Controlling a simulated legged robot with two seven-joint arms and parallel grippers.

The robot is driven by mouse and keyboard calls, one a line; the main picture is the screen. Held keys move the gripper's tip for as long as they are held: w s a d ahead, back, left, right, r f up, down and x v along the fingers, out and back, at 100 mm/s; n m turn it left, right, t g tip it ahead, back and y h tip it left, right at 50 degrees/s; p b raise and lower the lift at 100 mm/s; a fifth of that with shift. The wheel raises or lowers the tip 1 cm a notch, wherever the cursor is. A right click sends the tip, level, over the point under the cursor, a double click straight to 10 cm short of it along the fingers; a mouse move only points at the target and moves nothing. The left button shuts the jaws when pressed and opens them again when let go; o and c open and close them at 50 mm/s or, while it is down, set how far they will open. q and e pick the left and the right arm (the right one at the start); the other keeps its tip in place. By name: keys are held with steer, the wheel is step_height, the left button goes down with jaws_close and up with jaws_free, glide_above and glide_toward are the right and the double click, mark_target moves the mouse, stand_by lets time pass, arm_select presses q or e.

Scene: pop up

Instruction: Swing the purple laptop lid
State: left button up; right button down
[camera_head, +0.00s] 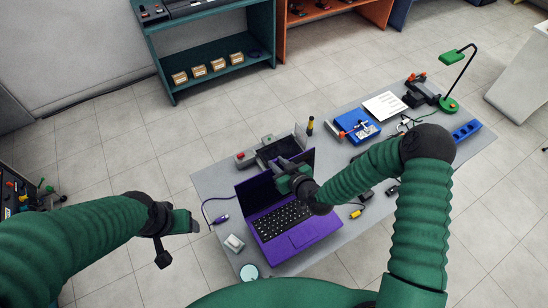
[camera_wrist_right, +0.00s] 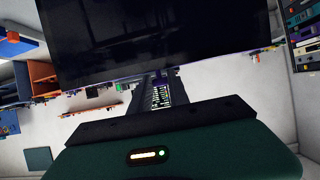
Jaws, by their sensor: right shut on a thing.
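The purple laptop stands open on the grey table, its purple base (camera_head: 305,236) with black keys toward me. Its lid (camera_head: 256,194) is raised, with the dark screen facing the keyboard. My right gripper (camera_head: 283,168) is at the lid's upper edge, shut on it, and hides part of the screen.
A dark tray stands behind the lid. Teal shelves (camera_head: 210,50) stand beyond.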

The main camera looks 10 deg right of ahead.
steer(key=shift+s+d+r, duration=0.15)
steer(key=shift+s+d, duration=0.15)
steer(key=shift+s, duration=0.35)
steer(key=s+d, duration=0.2)
steer(key=s, duration=0.4)
steer(key=shift+d, duration=0.3)
steer(key=shift+s, duration=0.1)
steer(key=shift+s, duration=0.1)
